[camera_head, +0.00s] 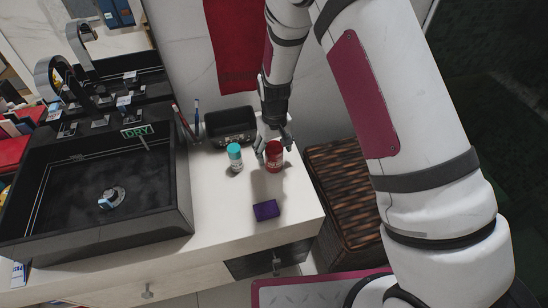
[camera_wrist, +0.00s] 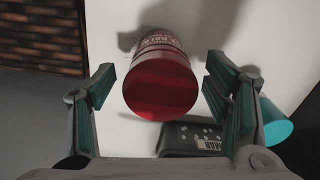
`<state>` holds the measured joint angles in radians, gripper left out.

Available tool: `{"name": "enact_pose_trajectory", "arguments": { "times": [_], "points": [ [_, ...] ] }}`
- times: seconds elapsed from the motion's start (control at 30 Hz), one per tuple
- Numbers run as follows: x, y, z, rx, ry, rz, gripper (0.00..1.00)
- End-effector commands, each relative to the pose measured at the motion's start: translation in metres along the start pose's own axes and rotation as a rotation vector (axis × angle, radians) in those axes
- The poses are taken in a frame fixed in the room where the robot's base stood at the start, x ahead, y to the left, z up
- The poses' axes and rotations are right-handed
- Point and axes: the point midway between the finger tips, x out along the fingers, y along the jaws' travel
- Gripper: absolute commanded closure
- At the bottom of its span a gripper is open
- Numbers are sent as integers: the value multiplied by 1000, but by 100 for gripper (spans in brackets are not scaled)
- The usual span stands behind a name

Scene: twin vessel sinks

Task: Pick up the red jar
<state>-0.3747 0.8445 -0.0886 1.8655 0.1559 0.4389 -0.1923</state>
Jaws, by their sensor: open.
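The red jar (camera_head: 275,158) stands upright on the white counter, near its right edge. In the wrist view the red jar (camera_wrist: 160,80) shows its red lid, with pale print on its side, between the two open fingers. My gripper (camera_head: 272,150) points down at the jar in the head view, with its fingers around the jar's upper part. In the wrist view my gripper (camera_wrist: 160,92) is open, with a visible gap between each finger and the jar. The far side of the jar is hidden.
A white bottle with a teal cap (camera_head: 235,158) stands close left of the jar. A black tray (camera_head: 232,126) is behind, and a purple box (camera_head: 265,210) lies in front. The black sink (camera_head: 100,190) is left; a woven basket (camera_head: 345,195) is right, beyond the counter edge.

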Motion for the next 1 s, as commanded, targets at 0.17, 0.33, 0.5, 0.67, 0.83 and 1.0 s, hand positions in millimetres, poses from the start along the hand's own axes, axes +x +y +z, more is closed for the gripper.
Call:
{"name": "enact_pose_trajectory", "arguments": {
  "times": [0.17,0.33,0.5,0.67,0.83,1.0],
  "points": [
    [21,-1,0,1,-1,0,29],
    [27,0,-1,1,1,0,29],
    [26,0,-1,1,1,0,36],
    [26,0,-1,1,1,0,72],
    [26,0,-1,1,1,0,86],
    [26,0,-1,1,1,0,86]
  ]
}}
